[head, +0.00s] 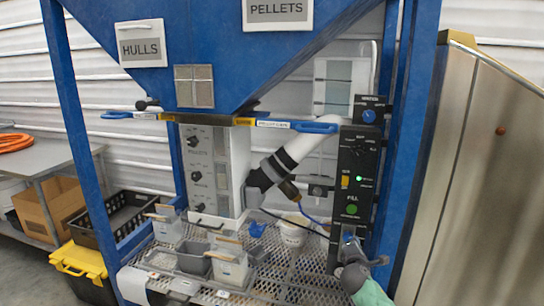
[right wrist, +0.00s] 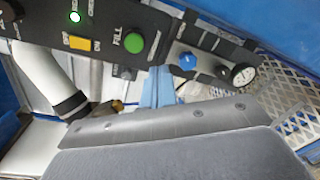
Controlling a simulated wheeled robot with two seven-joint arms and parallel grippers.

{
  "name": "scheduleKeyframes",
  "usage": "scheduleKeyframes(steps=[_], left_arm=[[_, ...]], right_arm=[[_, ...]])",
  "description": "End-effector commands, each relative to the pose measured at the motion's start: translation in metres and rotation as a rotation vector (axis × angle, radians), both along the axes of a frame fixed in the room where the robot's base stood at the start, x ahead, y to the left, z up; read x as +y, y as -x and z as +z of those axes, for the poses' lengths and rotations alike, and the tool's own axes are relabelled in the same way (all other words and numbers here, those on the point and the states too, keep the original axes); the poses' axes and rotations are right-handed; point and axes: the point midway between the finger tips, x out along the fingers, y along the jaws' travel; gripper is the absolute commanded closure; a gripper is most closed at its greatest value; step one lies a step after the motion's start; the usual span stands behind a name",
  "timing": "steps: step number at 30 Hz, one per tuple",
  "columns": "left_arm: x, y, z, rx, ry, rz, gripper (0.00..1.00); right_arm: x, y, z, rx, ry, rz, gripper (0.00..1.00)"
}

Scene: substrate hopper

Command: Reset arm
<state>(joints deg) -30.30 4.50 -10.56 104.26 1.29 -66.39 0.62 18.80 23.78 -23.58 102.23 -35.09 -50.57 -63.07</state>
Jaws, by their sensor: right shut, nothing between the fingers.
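My right arm comes in from the bottom right in the head view. My right gripper (head: 350,244) is in front of the lower end of the black control panel (head: 354,172), below the green FILL button (head: 352,209). In the right wrist view, its light blue fingers (right wrist: 156,86) are together and empty, close to the panel's lower edge beside the FILL button (right wrist: 134,43). I cannot tell whether the fingers touch the panel. My left gripper is not in view.
The blue hopper frame (head: 407,150) stands right of the panel. A metal cabinet (head: 470,180) stands at right.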

Motion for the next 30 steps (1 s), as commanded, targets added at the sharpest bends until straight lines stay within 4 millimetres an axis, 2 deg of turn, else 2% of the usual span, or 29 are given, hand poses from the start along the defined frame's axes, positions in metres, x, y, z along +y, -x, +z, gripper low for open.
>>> scheduleKeyframes(steps=[8,11,13,16,21,26,30], left_arm=[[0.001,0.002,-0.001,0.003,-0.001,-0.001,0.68],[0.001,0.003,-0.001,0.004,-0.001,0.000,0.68],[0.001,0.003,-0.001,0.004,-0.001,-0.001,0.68],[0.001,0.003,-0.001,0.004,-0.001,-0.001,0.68],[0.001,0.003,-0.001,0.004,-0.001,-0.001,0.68],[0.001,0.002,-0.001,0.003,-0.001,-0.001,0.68],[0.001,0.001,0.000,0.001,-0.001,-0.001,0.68]], right_arm=[[-0.004,0.005,-0.023,-0.033,-0.650,-0.131,1.00],[0.002,0.017,-0.051,-0.016,-0.901,-0.209,1.00],[0.009,0.032,-0.082,0.012,-1.083,-0.285,1.00],[0.023,0.065,-0.136,0.070,-1.308,-0.411,1.00],[0.045,0.127,-0.218,0.181,-1.518,-0.597,1.00],[0.065,0.192,-0.286,0.297,-1.600,-0.726,1.00],[0.080,0.253,-0.338,0.386,-1.636,-0.821,1.00]])
